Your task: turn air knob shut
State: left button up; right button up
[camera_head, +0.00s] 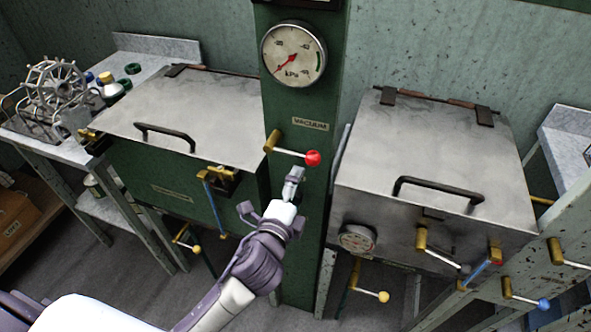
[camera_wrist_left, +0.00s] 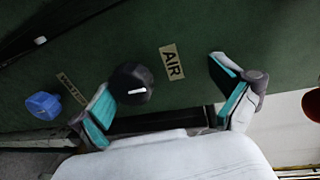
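The air knob (camera_wrist_left: 132,84) is a round black knob with a white pointer mark, beside a tan AIR label (camera_wrist_left: 172,62) on a dark green panel in the left wrist view. My left gripper (camera_wrist_left: 168,105) is open with its teal-padded fingers spread. The knob lies between the fingers in that view, closer to the left one, and no finger visibly touches it. In the head view my left gripper (camera_head: 290,183) is in front of the green column (camera_head: 303,165), below the red-tipped vacuum lever (camera_head: 312,158). I cannot make out the air knob there. My right gripper is not in view.
A blue knob (camera_wrist_left: 43,105) with a small label sits left of the air knob. A vacuum gauge (camera_head: 293,54) is above on the column. Lidded basins stand left (camera_head: 190,108) and right (camera_head: 430,150), with brass levers protruding at their fronts.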

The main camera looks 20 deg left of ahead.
pick_arm(q)
jog(key=shift+w+a+r, duration=0.1)
jog(key=shift+w+r, duration=0.05)
jog(key=shift+r, duration=0.4)
jog(key=shift+s+r, duration=0.15)
jog(key=shift+s, duration=0.4)
jog(key=shift+c, duration=0.5)
jog(key=s+b, duration=0.3)
jog(key=s, duration=1.3)
jog(key=shift+a+f, duration=0.2)
jog(key=shift+f, duration=0.15)
